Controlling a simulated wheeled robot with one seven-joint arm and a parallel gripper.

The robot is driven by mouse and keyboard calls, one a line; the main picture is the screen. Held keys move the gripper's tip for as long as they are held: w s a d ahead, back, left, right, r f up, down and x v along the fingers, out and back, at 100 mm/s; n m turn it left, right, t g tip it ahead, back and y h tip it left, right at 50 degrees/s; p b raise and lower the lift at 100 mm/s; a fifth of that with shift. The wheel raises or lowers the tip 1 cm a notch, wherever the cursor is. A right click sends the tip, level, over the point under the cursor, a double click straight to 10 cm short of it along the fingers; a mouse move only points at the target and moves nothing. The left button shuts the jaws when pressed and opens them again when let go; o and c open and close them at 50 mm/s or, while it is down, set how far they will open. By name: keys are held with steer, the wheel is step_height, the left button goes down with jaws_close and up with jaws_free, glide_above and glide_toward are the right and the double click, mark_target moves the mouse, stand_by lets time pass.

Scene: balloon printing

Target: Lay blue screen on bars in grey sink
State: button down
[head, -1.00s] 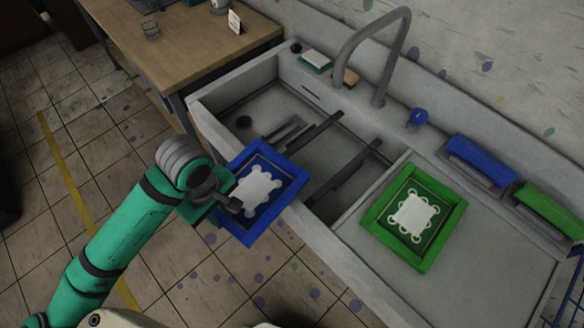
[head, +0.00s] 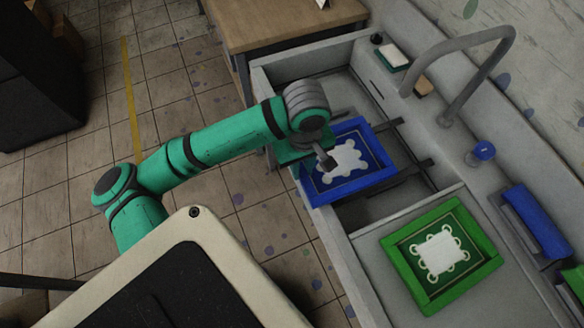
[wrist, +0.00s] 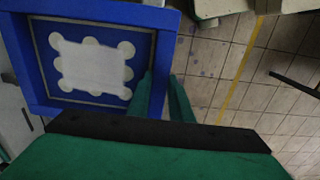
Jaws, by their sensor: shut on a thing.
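The blue screen (head: 377,178) has a white scalloped shape in its middle. My gripper (head: 328,162) is shut on its left side in the head view. The screen is over the left part of the grey sink (head: 358,210), above the two dark bars (head: 412,169), and covers much of them. I cannot tell whether it touches them. In the wrist view the blue screen (wrist: 163,20) fills the upper left, with my green gripper fingers (wrist: 165,95) at its right edge. The contact itself is partly hidden.
A green screen (head: 480,235) lies on the flat board right of the basin. A curved faucet (head: 470,40) rises behind the sink. A wooden table (head: 290,22) adjoins the sink's far left.

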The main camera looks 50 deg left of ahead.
mark_target(342, 159)
steer(key=shift+w+d+f, duration=0.1)
steer(key=shift+w+d, duration=0.25)
steer(key=shift+w, duration=0.8)
steer(key=shift+w+d+f, duration=0.1)
steer(key=shift+w+d, duration=0.3)
steer(key=shift+w, duration=0.7)
steer(key=shift+w+d+f, duration=0.1)
steer(key=shift+w+d, duration=0.25)
steer(key=shift+w, duration=0.8)
steer(key=shift+w+d+f, duration=0.3)
steer(key=shift+w+f, duration=0.5)
steer(key=shift+w+d+f, duration=0.25)
steer(key=shift+w+f, duration=0.5)
steer(key=shift+w, duration=0.05)
steer(key=shift+w+d+f, duration=0.3)
steer(key=shift+w+f, duration=0.5)
steer(key=shift+f, duration=1)
steer(key=shift+f, duration=0.35)
steer(key=c, duration=1.5)
jaws_free()
step_height(342, 159, up, 11)
steer(key=shift+f, duration=0.1)
